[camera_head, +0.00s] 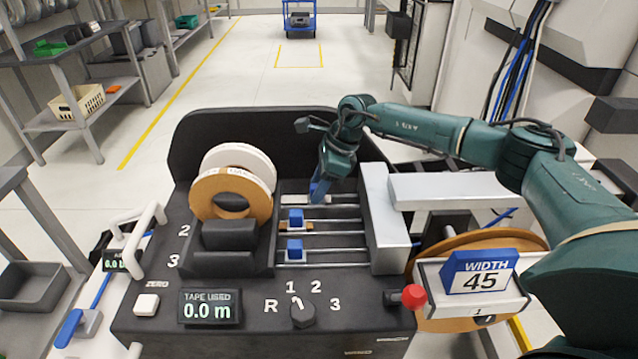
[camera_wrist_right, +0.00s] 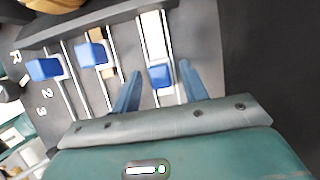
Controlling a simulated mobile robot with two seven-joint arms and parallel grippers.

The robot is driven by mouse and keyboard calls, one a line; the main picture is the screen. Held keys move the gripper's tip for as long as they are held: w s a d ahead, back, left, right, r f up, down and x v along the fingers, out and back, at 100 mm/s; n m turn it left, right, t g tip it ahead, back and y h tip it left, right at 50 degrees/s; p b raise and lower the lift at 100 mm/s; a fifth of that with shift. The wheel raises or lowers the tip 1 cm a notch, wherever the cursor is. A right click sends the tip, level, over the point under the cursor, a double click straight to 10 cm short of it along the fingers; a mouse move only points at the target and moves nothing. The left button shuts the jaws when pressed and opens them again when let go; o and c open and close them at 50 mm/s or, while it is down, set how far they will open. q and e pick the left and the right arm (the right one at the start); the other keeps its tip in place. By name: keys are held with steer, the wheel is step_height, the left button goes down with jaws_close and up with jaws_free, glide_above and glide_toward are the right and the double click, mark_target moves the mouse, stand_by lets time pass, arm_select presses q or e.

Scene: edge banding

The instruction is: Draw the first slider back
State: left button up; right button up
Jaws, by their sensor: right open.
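Three sliders with blue knobs sit on metal rods in the machine. In the right wrist view the first slider's blue knob (camera_wrist_right: 160,75) lies between the spread blue fingers of my right gripper (camera_wrist_right: 160,69), with a gap visible on each side. In the head view my right gripper (camera_head: 318,190) reaches down to the far lane and largely hides that knob. The second knob (camera_head: 296,218) and third knob (camera_head: 295,249) sit in the nearer lanes; they also show in the wrist view as the second (camera_wrist_right: 92,54) and third (camera_wrist_right: 44,69). My left gripper is out of view.
Tape rolls (camera_head: 232,195) stand left of the lanes. A metal block (camera_head: 388,225) bounds them on the right. In front are a selector dial (camera_head: 302,315), a "TAPE USED 0.0 m" display (camera_head: 210,307) and a red knob (camera_head: 414,296). A "WIDTH 45" sign (camera_head: 480,272) stands at right.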

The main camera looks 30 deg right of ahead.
steer(key=shift+c, duration=0.5)
jaws_close()
steer(key=shift+w+a+b, duration=0.15)
steer(key=shift+w+a, duration=0.2)
steer(key=shift+a, duration=0.35)
steer(key=shift+w+a+b, duration=0.1)
steer(key=shift+w+a, duration=0.2)
steer(key=shift+a, duration=0.4)
steer(key=shift+w+a+b, duration=0.15)
steer(key=shift+w+a, duration=0.2)
steer(key=shift+a, duration=0.35)
steer(key=shift+o, duration=0.5)
jaws_free()
steer(key=shift+r, duration=0.1)
